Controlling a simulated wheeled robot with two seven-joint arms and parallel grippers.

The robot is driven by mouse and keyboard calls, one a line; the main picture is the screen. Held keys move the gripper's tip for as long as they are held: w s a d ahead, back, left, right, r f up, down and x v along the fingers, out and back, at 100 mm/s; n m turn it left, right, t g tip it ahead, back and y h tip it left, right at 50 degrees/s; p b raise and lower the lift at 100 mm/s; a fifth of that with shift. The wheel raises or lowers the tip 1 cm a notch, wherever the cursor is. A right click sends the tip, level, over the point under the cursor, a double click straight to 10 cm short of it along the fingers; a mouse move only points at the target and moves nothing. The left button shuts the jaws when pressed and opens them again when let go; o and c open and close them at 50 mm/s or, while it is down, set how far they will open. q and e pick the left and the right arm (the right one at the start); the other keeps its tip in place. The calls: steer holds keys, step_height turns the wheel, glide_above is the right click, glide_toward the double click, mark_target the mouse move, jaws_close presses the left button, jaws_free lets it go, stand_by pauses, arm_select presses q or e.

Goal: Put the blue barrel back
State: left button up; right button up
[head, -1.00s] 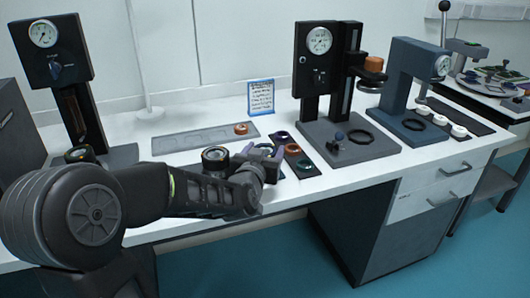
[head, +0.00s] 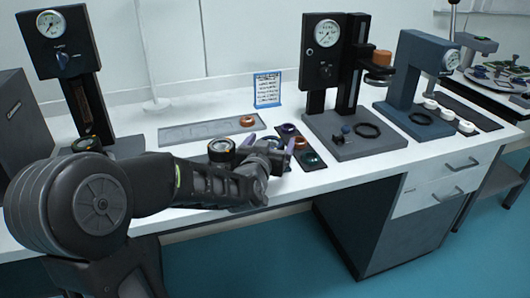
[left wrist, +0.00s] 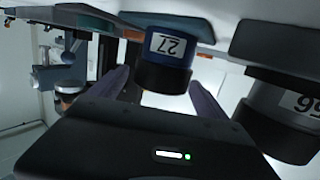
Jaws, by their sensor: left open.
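The blue barrel (left wrist: 185,52), with a white label reading 27 and a dark end, shows in the left wrist view between the two fingers of my left gripper (left wrist: 160,88). The fingers stand apart on either side of it, and I see no clear grip. In the head view my left gripper (head: 270,143) is low over the front of the white bench, and it mostly hides the blue barrel. My right gripper is in neither view.
A grey barrel (left wrist: 285,105) stands close beside one finger. A flat grey tray (head: 190,132) with an orange ring (head: 247,121) lies behind the gripper. A dark strip with coloured rings (head: 311,160) lies to its right, before a gauge stand (head: 350,147).

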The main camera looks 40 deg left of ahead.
arm_select(q)
steer(key=v, duration=0.6)
steer(key=b+v, duration=0.5)
steer(key=shift+s+a+f+b, duration=0.1)
steer(key=shift+a+f+b, duration=0.1)
steer(key=shift+b, duration=0.1)
steer(key=shift+s+d+r+b, duration=0.25)
steer(key=shift+s+d+b, duration=0.05)
